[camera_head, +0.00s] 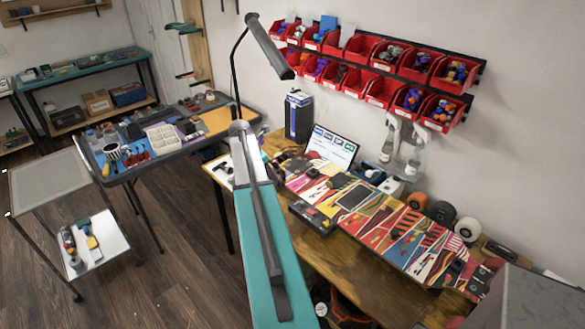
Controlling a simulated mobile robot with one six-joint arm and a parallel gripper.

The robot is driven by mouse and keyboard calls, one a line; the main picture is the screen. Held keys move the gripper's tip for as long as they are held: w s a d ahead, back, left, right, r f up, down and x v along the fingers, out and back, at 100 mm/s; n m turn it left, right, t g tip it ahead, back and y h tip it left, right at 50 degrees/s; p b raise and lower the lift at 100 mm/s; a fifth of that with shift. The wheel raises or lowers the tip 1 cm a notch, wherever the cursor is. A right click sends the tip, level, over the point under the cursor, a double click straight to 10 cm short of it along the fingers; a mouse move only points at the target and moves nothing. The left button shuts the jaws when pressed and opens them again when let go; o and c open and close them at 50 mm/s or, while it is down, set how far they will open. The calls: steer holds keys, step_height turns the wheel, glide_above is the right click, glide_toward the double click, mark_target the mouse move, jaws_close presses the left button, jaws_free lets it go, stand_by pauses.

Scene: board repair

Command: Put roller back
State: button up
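I cannot pick out a roller with certainty. Several small tools and parts lie on the wooden workbench (385,290) and the dark-edged side table (165,165), too small to name. Round wheel-like or roll-like items stand at the back of the workbench: an orange-and-black one (417,201), a black one (441,212) and a white one (468,229). My gripper is not recognizable anywhere in this view, so its state and anything in it are hidden.
A colourful patterned mat (405,233) covers much of the workbench. A teal surface (254,240) with a long dark bar (262,225) fills the middle foreground. Red bins (383,92) hang on the wall. A lamp (270,46) rises centrally. A white-shelved cart (112,239) stands left on open wooden floor.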

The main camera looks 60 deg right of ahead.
steer(key=w+a+f+b, duration=0.15)
steer(key=w+a, duration=0.25)
steer(key=a, duration=0.6)
steer(key=w+a+f+m+b, duration=0.15)
steer(key=w+a, duration=0.25)
steer(key=a, duration=0.6)
steer(key=w+a+f+b, duration=0.1)
steer(key=w+a+f, duration=0.25)
steer(key=a, duration=0.65)
steer(key=s+a+f+b, duration=0.1)
steer(key=a, duration=1.3)
steer(key=s+a+f+m+g+b, duration=0.1)
steer(key=a+f+b, duration=0.1)
steer(key=a, duration=1.3)
steer(key=shift+s+f, duration=0.2)
steer(key=shift+w+a+m+y, duration=0.1)
steer(key=shift+w+m+y, duration=0.05)
steer(key=shift+m+y, duration=0.15)
